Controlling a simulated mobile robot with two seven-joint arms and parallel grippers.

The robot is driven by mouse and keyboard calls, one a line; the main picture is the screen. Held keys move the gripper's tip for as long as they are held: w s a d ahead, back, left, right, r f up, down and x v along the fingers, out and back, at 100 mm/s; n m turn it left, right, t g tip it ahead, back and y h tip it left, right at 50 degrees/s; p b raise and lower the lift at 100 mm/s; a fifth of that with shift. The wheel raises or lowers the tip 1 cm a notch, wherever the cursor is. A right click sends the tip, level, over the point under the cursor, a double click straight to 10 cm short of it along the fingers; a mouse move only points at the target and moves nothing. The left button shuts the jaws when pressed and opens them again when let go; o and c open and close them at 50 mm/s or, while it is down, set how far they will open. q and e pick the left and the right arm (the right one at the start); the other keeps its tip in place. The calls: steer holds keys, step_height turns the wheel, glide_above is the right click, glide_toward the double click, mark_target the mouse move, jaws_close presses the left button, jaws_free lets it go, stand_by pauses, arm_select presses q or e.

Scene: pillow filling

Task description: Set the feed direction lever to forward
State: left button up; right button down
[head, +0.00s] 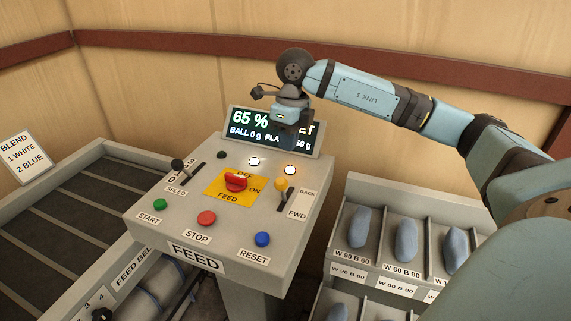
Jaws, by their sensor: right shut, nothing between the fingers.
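The feed direction lever (281,184) has a yellow knob and stands on the right side of the grey control panel (146,211). A white plate (298,204) beside it reads BACK at its upper end and FWD at its lower end. The knob shows level with the BACK end; the exact seat of its stem is hard to tell. My right gripper (291,122) is shut and empty, above and behind the lever, in front of the display. It is apart from the lever. My left gripper is out of view.
A red switch (236,181) on a yellow plate sits left of the lever. Green (159,204), red (206,218) and blue (263,239) buttons line the front. The speed lever (178,165) is at left. Bins with blue pillows (406,240) stand at right.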

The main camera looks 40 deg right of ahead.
steer(key=r, duration=0.2)
steer(key=d+r, duration=0.1)
steer(key=r, duration=0.2)
steer(key=shift+w+d+r, duration=0.1)
steer(key=shift+d+r, duration=0.05)
steer(key=shift+r, duration=0.05)
stand_by(0.4)
